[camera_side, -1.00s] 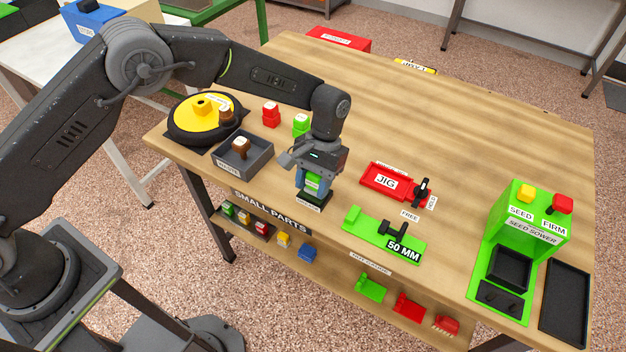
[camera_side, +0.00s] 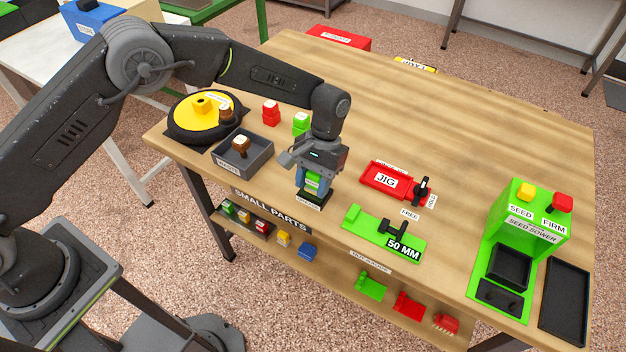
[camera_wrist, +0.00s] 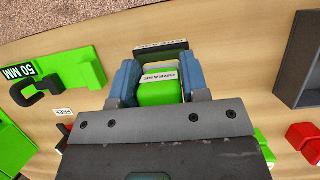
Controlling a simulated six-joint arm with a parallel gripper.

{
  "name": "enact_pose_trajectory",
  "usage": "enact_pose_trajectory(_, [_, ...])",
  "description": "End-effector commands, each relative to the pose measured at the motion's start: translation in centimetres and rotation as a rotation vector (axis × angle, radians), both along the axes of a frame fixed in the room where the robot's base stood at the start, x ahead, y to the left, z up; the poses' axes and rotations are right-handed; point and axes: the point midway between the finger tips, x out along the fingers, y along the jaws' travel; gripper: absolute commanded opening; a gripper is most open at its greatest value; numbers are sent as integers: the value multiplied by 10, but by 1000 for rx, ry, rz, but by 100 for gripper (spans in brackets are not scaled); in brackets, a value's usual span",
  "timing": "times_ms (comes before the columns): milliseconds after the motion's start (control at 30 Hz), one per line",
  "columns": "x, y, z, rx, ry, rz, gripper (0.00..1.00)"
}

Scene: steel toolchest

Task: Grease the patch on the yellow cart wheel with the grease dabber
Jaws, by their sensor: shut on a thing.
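The yellow cart wheel (camera_side: 192,112) with a black tyre lies flat at the table's back left corner. A brown knobbed thing (camera_side: 227,115) stands at its right edge. I cannot make out the patch. My gripper (camera_side: 312,183) points down at the table's front middle, shut on a green block labelled GREASE, which I take as the grease dabber (camera_side: 313,181). The dabber sits between the blue fingers in the wrist view (camera_wrist: 158,90). A dark labelled base (camera_side: 314,201) is right under it; I cannot tell whether they touch.
A grey tray (camera_side: 262,160) with a brown-handled tool (camera_side: 241,147) stands between wheel and gripper. Red (camera_side: 270,113) and green (camera_side: 301,124) pieces stand behind. Right are the red jig (camera_side: 372,187), green 50 MM gauge (camera_side: 362,222) and seed sower (camera_side: 540,215). The table's back right is clear.

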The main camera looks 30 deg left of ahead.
Motion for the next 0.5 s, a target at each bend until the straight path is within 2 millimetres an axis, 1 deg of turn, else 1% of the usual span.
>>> enact_pose_trajectory(33, [-1, 0, -2, 2, 1, -1, 23])
enact_pose_trajectory(167, [-1, 0, -2, 2, 1, -1, 23])
enact_pose_trajectory(500, [0, 0, 24, 1, 0, 0, 23])
